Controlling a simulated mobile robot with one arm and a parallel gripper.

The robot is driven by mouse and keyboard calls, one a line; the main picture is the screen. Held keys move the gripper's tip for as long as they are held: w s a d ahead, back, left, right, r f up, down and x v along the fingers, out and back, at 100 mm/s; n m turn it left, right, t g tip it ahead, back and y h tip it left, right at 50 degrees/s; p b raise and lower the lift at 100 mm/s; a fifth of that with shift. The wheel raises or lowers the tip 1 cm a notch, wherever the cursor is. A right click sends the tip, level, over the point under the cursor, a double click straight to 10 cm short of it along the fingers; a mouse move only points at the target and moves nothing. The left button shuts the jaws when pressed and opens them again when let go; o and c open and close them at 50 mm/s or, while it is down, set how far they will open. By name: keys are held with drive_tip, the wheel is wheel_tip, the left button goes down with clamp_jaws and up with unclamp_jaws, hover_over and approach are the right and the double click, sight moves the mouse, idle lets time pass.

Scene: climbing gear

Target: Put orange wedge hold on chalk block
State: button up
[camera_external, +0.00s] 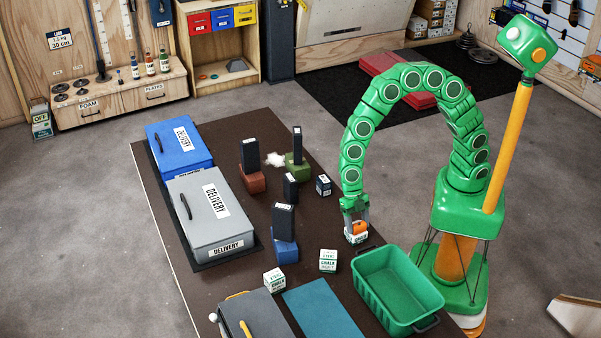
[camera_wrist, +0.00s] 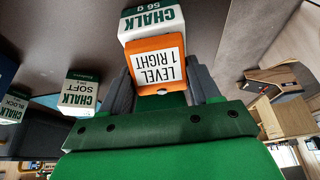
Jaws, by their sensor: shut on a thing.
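My gripper (camera_external: 355,217) points down near the right edge of the dark table and is shut on the orange wedge hold (camera_external: 360,228). In the wrist view the wedge (camera_wrist: 158,68) sits between the two fingers, its white label reading "LEVEL 1 RIGHT". A white and green chalk block (camera_external: 356,239) is directly below the wedge. It also shows in the wrist view (camera_wrist: 150,22), just beyond the wedge. The wedge and this block look touching or nearly so; I cannot tell whether the block bears the wedge.
Two more chalk blocks (camera_external: 328,260) (camera_external: 274,280) stand to the left. A green bin (camera_external: 398,290) is close in front. Dark upright blocks on coloured bases, such as the blue one (camera_external: 285,250), stand further left. Grey (camera_external: 212,210) and blue (camera_external: 180,146) delivery boxes line the left side.

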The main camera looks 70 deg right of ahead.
drive_tip(key=shift+f, duration=0.1)
drive_tip(key=o, duration=1.1)
drive_tip(key=shift+c, duration=0.2)
drive_tip(key=v, duration=1.2)
